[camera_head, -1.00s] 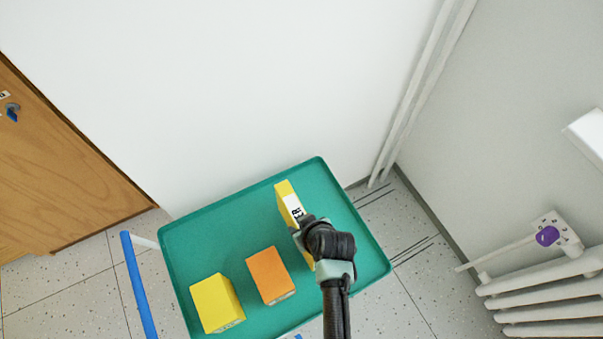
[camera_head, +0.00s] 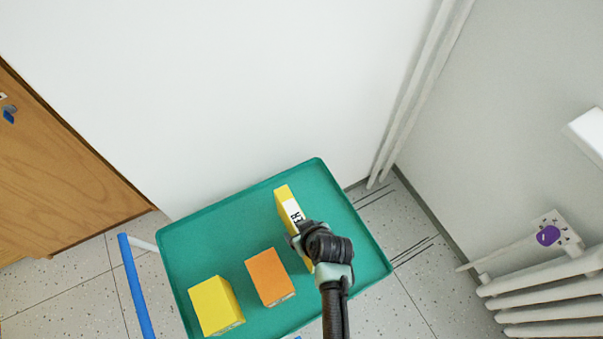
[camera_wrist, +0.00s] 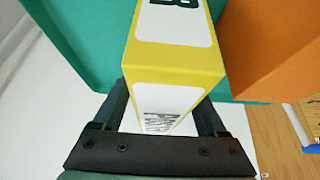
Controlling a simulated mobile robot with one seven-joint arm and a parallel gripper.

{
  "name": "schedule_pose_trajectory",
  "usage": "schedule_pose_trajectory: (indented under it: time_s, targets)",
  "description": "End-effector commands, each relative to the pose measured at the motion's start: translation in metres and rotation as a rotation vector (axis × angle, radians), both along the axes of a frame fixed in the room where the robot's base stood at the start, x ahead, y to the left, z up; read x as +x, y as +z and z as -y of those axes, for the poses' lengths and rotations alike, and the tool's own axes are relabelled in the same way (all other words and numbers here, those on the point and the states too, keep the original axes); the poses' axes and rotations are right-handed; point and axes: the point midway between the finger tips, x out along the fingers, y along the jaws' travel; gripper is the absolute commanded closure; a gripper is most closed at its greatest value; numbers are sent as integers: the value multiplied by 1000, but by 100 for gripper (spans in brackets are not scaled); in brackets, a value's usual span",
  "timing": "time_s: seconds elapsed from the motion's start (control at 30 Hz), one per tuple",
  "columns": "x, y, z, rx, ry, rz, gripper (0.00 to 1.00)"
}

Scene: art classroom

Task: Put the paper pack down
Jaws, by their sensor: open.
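The paper pack (camera_head: 286,201) is a narrow yellow block with a white label and dark letters. It stands on the green tray top (camera_head: 222,238) of a cart, toward the tray's right side. My gripper (camera_head: 301,238) is at the pack's near end, and my wrist hides part of the pack. In the wrist view the pack (camera_wrist: 176,72) lies between the two dark fingers of my gripper (camera_wrist: 165,112). The fingers are open, one on each side of it. I cannot tell whether either finger touches it.
An orange box (camera_head: 269,276) and a yellow box (camera_head: 214,305) stand on the tray left of the pack. The tray has a raised rim. A blue cart handle (camera_head: 136,290) is at the left. A white wall is behind, and a radiator (camera_head: 545,285) is at the right.

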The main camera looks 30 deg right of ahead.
Motion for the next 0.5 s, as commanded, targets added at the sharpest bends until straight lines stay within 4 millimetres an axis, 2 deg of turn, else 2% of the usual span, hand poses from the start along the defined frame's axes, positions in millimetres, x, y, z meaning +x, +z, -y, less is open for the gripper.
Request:
schedule_pose_trajectory:
  time_s: [0.17, 0.27, 0.5]
  targets:
    - [-3, 8, 0, 0, 0, 0, 25]
    - [-10, 20, 0, 0, 0, 1, 25]
    - [-33, 61, 1, -1, 0, 0, 25]
